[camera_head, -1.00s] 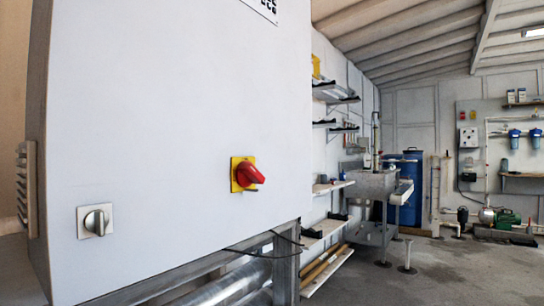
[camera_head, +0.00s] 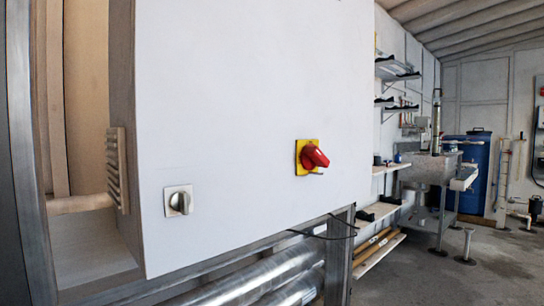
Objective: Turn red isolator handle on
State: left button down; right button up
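The red isolator handle (camera_head: 315,156) sits on a yellow square plate (camera_head: 300,158) on the front of a large white cabinet (camera_head: 240,90). The handle points to the right and tilts slightly downward. A grey rotary knob (camera_head: 180,201) on a square silver plate is lower and to the left on the same cabinet face. Neither of my grippers shows in the head view.
A metal frame with shiny pipes (camera_head: 270,281) is under the cabinet. A vented side panel (camera_head: 118,170) is at its left. Wall shelves (camera_head: 398,103), a steel sink (camera_head: 427,168) and a blue barrel (camera_head: 474,170) stand to the right. Grey floor (camera_head: 490,265) is clear at the lower right.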

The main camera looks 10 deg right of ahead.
aim_at(312, 158)
jog(key=u, duration=1.15)
jog(key=k, duration=1.1)
jog(key=z, duration=2.35)
